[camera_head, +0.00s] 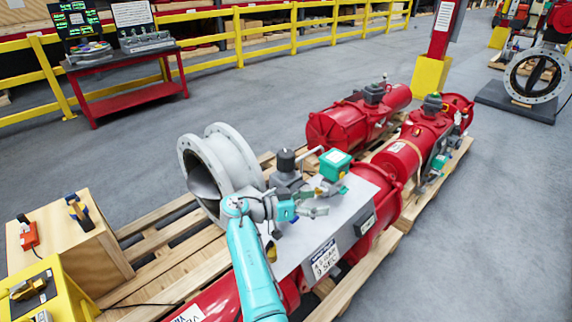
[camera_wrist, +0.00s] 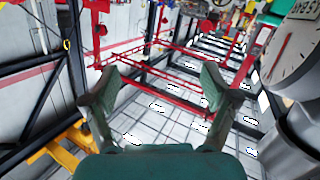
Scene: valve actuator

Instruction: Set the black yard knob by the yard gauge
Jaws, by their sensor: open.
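A black knob (camera_head: 286,160) stands on top of a grey fitting on the grey plate (camera_head: 352,190) of the red actuator in the head view. I cannot tell for sure that it is the yard knob.
A teal-topped box (camera_head: 335,163) sits close behind my gripper. A large grey flanged valve (camera_head: 228,150) stands on the wooden pallet to the left. Red cylinders (camera_head: 345,125) lie behind. A wooden box (camera_head: 85,245) is at lower left. Grey floor is clear at right.

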